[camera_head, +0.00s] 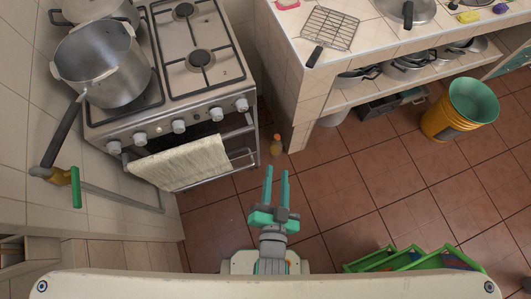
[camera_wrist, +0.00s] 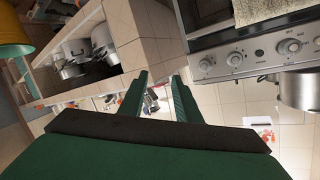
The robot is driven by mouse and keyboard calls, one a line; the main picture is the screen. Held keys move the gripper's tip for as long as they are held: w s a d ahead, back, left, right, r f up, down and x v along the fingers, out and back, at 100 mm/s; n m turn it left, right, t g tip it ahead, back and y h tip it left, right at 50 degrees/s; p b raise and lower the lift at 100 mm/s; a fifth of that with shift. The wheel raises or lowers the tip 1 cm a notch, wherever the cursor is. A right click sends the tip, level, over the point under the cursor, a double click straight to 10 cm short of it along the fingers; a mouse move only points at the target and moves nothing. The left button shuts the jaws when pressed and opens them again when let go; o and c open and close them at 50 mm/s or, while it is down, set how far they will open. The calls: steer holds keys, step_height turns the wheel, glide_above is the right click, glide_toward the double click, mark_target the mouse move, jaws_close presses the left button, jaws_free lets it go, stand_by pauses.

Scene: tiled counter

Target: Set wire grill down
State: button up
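The wire grill (camera_head: 331,29) lies flat on the tiled counter (camera_head: 372,38) near its left front corner, in the head view. Its dark handle points toward the counter's front edge. My gripper (camera_head: 276,172) is over the floor in front of the counter, well apart from the grill. Its two green fingers are apart with nothing between them. They also show in the wrist view (camera_wrist: 160,95), open and empty. I cannot make out the grill in the wrist view.
A stove (camera_head: 190,60) with a large pot (camera_head: 105,70) and a hanging towel (camera_head: 180,163) stands left. A lidded pan (camera_head: 405,10) sits on the counter. Below are shelved pots (camera_head: 410,62). A yellow bucket (camera_head: 460,108), small bottle (camera_head: 276,146) and green rack (camera_head: 415,260) stand on the floor.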

steer(key=s+a+r+n+y, duration=0.1)
steer(key=s+a+n, duration=0.2)
steer(key=s+n, duration=0.3)
steer(key=v, duration=0.4)
steer(key=shift+s+f, duration=0.25)
steer(key=shift+f, duration=0.1)
stand_by(0.6)
